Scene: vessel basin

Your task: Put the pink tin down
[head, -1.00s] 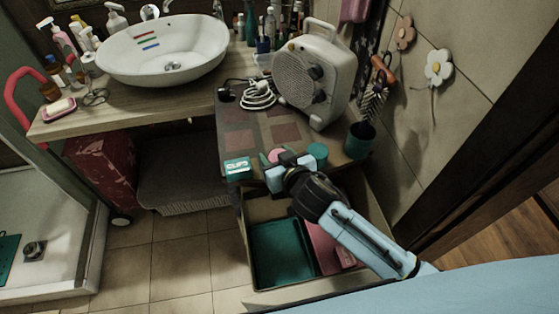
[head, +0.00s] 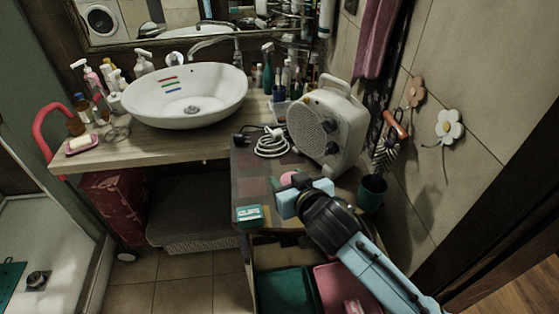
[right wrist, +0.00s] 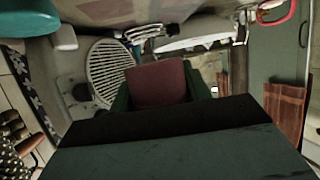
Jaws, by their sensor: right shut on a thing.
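The pink tin (head: 288,179) shows only as a small pink patch past my right gripper (head: 296,190) in the head view. The right gripper is shut on it, over the patterned top of the drawer cabinet (head: 252,175). In the right wrist view the held thing (right wrist: 158,83) looks dark maroon between the dark green fingers. The gripper hides most of the tin, and I cannot tell whether its base touches the surface. My left gripper is out of view.
A teal CLIPS box (head: 249,216) sits at the cabinet's front left corner. A heater (head: 326,128) with a coiled white cable (head: 271,143) stands behind, and a dark green cup (head: 372,193) at right. The open drawer below holds a teal tray (head: 285,291) and a pink tray (head: 340,285).

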